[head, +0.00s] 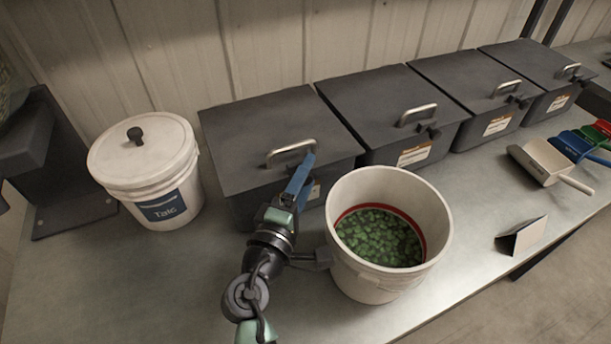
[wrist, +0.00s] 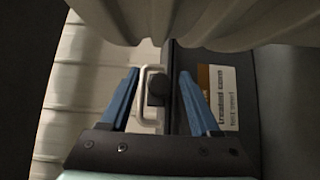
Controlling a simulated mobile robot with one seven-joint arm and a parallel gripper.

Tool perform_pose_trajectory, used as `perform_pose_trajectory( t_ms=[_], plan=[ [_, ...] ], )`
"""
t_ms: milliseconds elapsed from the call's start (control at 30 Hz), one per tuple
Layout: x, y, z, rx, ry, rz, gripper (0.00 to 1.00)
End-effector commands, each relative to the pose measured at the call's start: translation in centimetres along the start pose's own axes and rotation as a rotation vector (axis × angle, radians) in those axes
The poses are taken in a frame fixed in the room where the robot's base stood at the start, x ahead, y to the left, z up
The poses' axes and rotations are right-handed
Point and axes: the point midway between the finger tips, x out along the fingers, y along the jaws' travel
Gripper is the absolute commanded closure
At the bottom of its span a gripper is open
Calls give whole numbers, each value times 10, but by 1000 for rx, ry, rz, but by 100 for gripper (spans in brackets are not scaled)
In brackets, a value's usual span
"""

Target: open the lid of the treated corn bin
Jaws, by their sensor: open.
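The leftmost of the dark grey bins (head: 282,145) has its lid (head: 260,130) down. A metal bar handle (head: 290,152) stands near the lid's front edge. My gripper (head: 305,168) is at the front of this bin, its blue fingers close to the right end of the handle and partly covering the bin's label. In the wrist view, my gripper (wrist: 159,74) is open, with a pale handle (wrist: 144,100) and a dark knob (wrist: 156,88) showing between the fingers. The label (wrist: 217,98) on the right is too blurred to read surely.
A white pail (head: 348,250) of green seed stands close to the right of my wrist. A lidded Talc bucket (head: 180,195) stands left. More closed bins (head: 385,105) continue right. Scoops (head: 545,160) and a folded card (head: 522,238) lie right. The bench front-left is clear.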

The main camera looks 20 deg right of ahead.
Motion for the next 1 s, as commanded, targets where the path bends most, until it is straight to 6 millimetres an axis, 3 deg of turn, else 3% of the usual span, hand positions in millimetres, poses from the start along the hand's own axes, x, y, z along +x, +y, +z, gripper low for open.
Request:
perform_pose_trajectory(
  t_ms=[100,433,1000],
  plan=[
    [0,0,0,0,0,0,39],
    [0,0,0,0,0,1,98],
    [-1,1,0,0,0,1,100]
  ],
)
